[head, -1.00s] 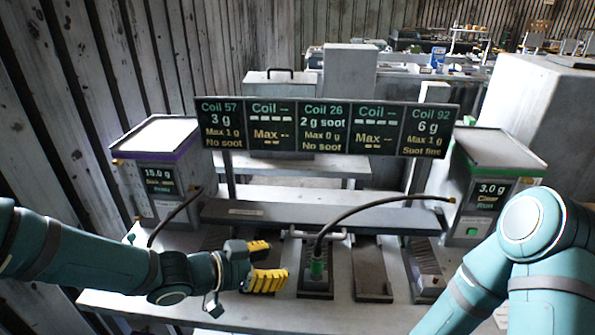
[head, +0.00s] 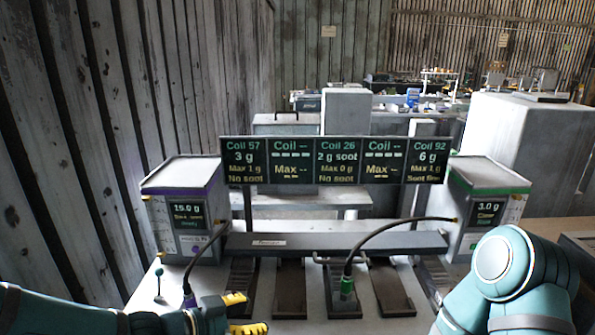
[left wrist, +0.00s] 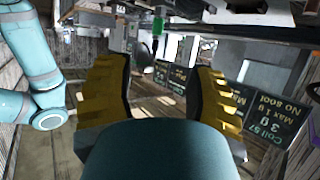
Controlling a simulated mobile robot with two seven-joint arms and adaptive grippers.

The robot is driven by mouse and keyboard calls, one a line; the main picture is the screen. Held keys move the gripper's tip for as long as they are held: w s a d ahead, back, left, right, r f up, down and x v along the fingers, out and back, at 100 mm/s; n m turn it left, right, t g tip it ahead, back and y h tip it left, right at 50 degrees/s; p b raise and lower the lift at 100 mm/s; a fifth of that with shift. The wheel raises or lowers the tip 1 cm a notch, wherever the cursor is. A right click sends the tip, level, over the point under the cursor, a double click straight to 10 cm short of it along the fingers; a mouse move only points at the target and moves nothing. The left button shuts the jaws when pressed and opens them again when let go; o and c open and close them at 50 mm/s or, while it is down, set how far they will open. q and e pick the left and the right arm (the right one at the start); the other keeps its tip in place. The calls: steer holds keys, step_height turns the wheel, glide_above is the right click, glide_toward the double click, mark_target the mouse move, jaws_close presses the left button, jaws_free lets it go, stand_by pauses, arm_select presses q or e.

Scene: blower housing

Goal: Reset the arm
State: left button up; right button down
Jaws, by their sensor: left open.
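My left arm comes in low from the left in the head view. My left gripper (head: 242,313) has yellow ridged fingers, spread apart with nothing between them, over the front of the bench (head: 140,310). In the left wrist view the same gripper (left wrist: 160,92) shows both fingers wide apart and empty. My right arm (head: 515,270) is folded at the right of the head view; its gripper is out of the picture.
A display board (head: 320,160) spans the bench's back. A purple-trimmed box (head: 180,190) stands left, a green-trimmed box (head: 485,190) right. A hose with a green end (head: 347,286) stands mid-bench; a purple-ended hose (head: 190,298) is close to my left arm. Several dark slots line the bench.

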arm_select(q)
step_height(320, 180, down, 13)
steer(key=d+n+g+y, duration=0.1)
steer(key=n+y, duration=0.2)
steer(key=n, duration=0.4)
steer(key=s+a+f+n+g+y, duration=0.2)
steer(key=s+f+n+g+y, duration=0.2)
steer(key=s+f, duration=0.7)
step_height(320, 180, down, 4)
steer(key=shift+s+f+n+g, duration=0.25)
steer(key=shift+s+n+g, duration=0.15)
steer(key=shift+n+g, duration=0.35)
